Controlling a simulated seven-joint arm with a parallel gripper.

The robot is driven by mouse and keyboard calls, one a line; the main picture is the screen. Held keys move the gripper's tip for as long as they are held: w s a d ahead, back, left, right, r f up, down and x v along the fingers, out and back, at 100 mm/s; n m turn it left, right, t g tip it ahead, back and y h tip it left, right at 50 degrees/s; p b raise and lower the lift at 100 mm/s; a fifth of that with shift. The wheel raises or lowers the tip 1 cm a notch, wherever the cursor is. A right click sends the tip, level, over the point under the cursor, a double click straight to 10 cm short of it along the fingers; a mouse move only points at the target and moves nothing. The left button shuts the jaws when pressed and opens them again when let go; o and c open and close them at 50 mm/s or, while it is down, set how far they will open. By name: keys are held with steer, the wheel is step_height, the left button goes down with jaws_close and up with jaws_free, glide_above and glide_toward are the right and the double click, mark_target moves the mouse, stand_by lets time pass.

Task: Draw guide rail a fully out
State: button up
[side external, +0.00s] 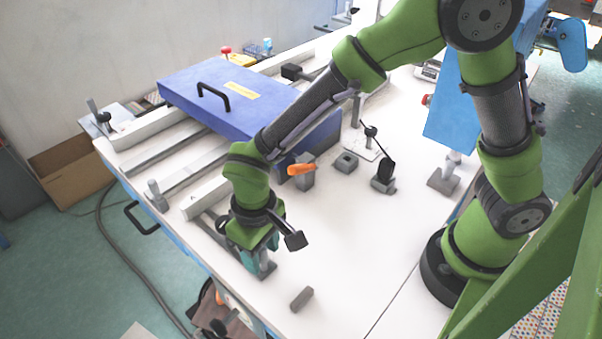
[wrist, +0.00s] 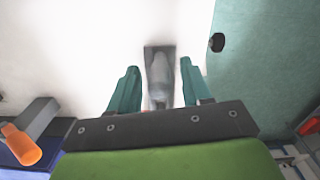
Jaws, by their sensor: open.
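Several long rails (side external: 168,146) run across the table's left part and pass under a blue cover plate (side external: 235,100). No label shows which one is guide rail a. In the wrist view my gripper (wrist: 159,80) is open, with one teal finger on each side of the grey post (wrist: 159,72). Gaps show between the post and both fingers. Whether the post belongs to a rail is hidden.
An orange-handled clamp (side external: 301,169) stands right of the rails. A loose grey block (side external: 301,299) lies near the front edge. Another grey post (side external: 157,196) stands farther left along that edge.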

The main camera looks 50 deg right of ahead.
steer(key=shift+c, duration=0.2)
jaws_close()
steer(key=shift+s, duration=1.95)
steer(key=shift+o, duration=0.2)
jaws_free()
steer(key=shift+w+r, duration=0.1)
step_height(320, 180, up, 17)
